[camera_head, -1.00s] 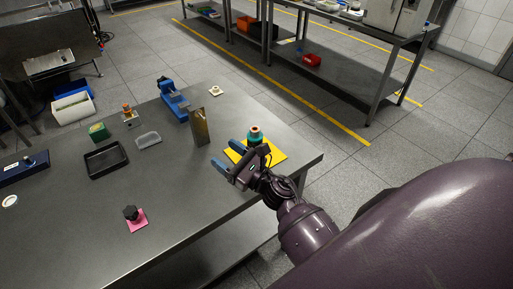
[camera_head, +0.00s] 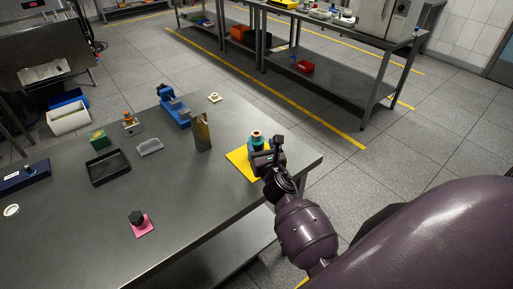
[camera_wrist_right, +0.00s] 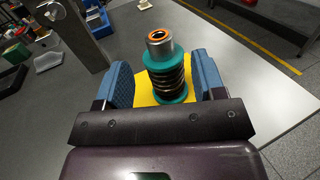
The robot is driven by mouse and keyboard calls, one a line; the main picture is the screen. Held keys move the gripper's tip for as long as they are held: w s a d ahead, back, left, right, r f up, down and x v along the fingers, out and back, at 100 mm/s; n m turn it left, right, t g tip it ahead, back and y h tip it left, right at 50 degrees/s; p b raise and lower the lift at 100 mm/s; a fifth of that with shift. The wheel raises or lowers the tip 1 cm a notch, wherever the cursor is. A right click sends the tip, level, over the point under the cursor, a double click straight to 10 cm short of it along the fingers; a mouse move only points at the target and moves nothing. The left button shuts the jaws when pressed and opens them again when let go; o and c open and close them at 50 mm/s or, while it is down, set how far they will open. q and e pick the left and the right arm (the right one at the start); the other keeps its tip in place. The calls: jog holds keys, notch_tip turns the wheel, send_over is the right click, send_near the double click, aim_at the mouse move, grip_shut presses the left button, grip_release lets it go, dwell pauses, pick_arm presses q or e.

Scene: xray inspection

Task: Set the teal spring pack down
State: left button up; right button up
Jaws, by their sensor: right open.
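The teal spring pack (camera_head: 256,137) stands upright on a yellow mat (camera_head: 241,161) near the table's right corner. It has teal end flanges, dark coils and a metal top with an orange ring. My right gripper (camera_head: 266,153) is open at the pack's near side and partly hides it. In the right wrist view the spring pack (camera_wrist_right: 166,75) stands between the two blue finger pads (camera_wrist_right: 164,85), with a gap visible on each side. The yellow mat (camera_wrist_right: 143,88) shows under it. My left gripper is not in view.
A tall metal plate (camera_head: 203,131) stands left of the mat. A blue clamp-like device (camera_head: 176,108), a clear tray (camera_head: 150,147), a black tray (camera_head: 107,167) and a pink pad (camera_head: 142,226) with a dark knob are farther left.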

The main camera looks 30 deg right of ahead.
aim_at(258, 138)
jog(key=shift+x, duration=3)
jog(key=shift+r, duration=0.1)
grip_shut()
